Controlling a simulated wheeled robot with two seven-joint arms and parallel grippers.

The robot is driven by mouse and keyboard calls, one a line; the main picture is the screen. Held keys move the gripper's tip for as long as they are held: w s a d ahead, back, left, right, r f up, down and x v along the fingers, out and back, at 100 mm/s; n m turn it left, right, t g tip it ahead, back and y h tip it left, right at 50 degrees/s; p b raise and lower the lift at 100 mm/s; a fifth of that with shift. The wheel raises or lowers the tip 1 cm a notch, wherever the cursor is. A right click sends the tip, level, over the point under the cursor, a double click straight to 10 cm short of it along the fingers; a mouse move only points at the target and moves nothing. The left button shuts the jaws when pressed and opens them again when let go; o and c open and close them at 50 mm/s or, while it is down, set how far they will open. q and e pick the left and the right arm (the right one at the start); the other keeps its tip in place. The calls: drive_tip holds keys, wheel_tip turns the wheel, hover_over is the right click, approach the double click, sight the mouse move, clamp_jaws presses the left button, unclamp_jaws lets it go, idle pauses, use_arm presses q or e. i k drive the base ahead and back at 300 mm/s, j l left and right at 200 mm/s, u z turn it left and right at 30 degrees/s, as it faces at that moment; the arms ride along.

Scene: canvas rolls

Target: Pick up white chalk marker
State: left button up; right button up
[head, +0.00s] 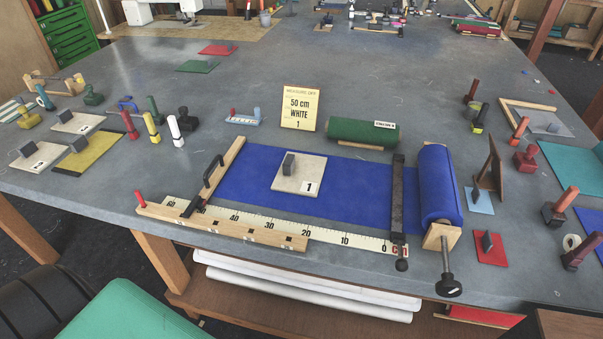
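The white chalk marker (174,131) stands upright on the grey table at the left, to the right of a yellow marker (152,129) and a red marker (130,124). A dark green marker (154,109) stands just behind, and a black stamp-like object (185,119) stands close behind the white one. An order card (300,108) reads "50 cm WHITE 1". Neither of my grippers shows in the head view.
Numbered blocks and a yellow pad (90,154) lie left of the markers. Bare table lies in front of the markers.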

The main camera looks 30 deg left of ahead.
sight(178, 139)
drive_tip(key=j+u, duration=0.15)
drive_tip(key=u, duration=1.3)
drive_tip(key=i+l, duration=0.05)
